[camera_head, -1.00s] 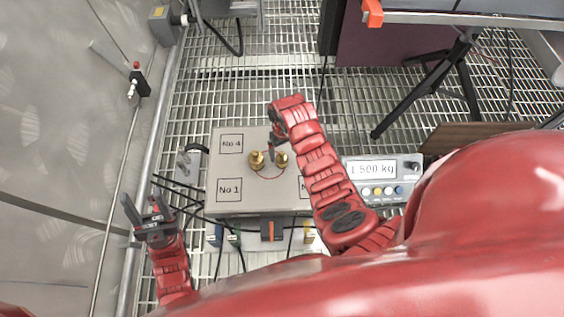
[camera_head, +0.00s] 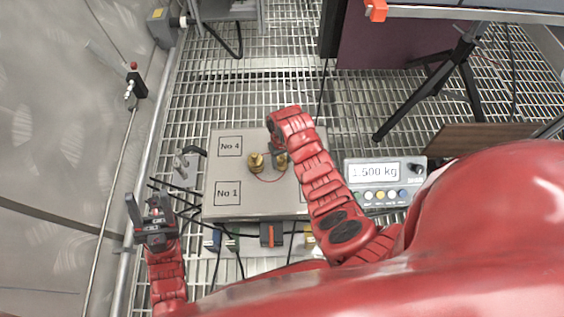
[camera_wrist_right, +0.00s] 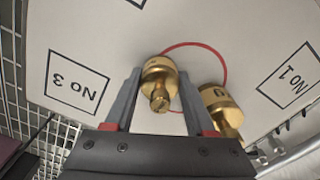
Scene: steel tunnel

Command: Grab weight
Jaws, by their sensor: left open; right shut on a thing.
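Two brass weights stand close together around the red circle on the grey scale plate (camera_head: 240,203). The left weight (camera_head: 256,163) stands free; it also shows at the right in the right wrist view (camera_wrist_right: 220,108). The right weight (camera_head: 281,161) is between the fingers of my right gripper (camera_wrist_right: 160,100), which is shut on it. In the wrist view this weight (camera_wrist_right: 158,82) sits between both grey fingers, over the plate. In the head view my right gripper (camera_head: 279,152) is partly hidden by its red arm. My left gripper (camera_head: 149,212) is open and empty, left of the plate.
A display (camera_head: 375,172) right of the plate reads 1.500 kg. Cables and small boxes lie at the plate's front edge. A black tripod (camera_head: 455,75) stands on the grating behind.

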